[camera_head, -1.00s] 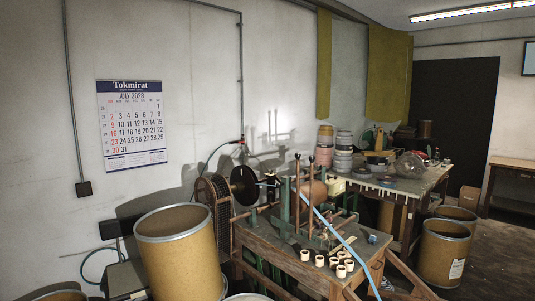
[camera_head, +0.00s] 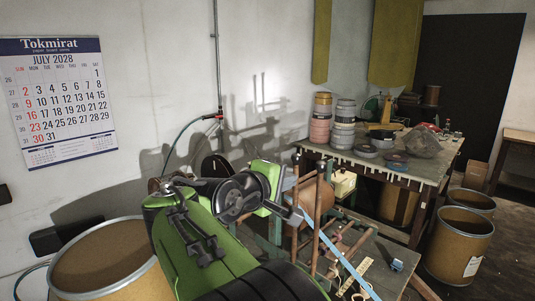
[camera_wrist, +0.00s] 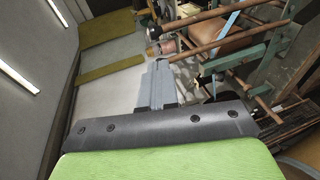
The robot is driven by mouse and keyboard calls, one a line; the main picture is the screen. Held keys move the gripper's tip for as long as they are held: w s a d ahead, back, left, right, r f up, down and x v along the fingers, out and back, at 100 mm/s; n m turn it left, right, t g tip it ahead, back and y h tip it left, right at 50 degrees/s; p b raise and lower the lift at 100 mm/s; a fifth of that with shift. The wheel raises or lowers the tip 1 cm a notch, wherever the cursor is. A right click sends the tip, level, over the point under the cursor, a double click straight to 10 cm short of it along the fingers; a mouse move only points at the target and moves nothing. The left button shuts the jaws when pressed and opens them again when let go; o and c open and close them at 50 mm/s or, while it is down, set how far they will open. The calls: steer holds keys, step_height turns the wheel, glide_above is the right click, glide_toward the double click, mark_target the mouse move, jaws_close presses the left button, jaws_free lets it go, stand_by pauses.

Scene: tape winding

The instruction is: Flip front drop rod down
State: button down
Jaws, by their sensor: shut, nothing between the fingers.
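The winding machine's upright copper-brown rods stand on the wooden bench in the head view. The nearer rod (camera_head: 318,222) and the farther rod (camera_head: 296,180) both look roughly upright. In the wrist view, turned sideways, a rod (camera_wrist: 225,36) runs across the upper right. My gripper (camera_head: 297,214) is at the end of my green arm, just left of the nearer rod. Whether it touches the rod cannot be told. In the wrist view my gripper's grey fingers (camera_wrist: 157,82) are together and empty, with the rods beyond and to the right. My arm hides much of the machine's left side.
A blue tape (camera_head: 345,266) runs slanting past the rods. Loose tan parts (camera_head: 354,274) lie on the bench. A cardboard drum (camera_head: 105,255) stands at left, another drum (camera_head: 458,246) at right. A back table (camera_head: 420,185) holds stacked rolls (camera_head: 344,118).

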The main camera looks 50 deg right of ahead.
glide_toward(318, 166)
steer(key=x, duration=0.7)
steer(key=shift+s+a+f, duration=0.1)
stand_by(0.5)
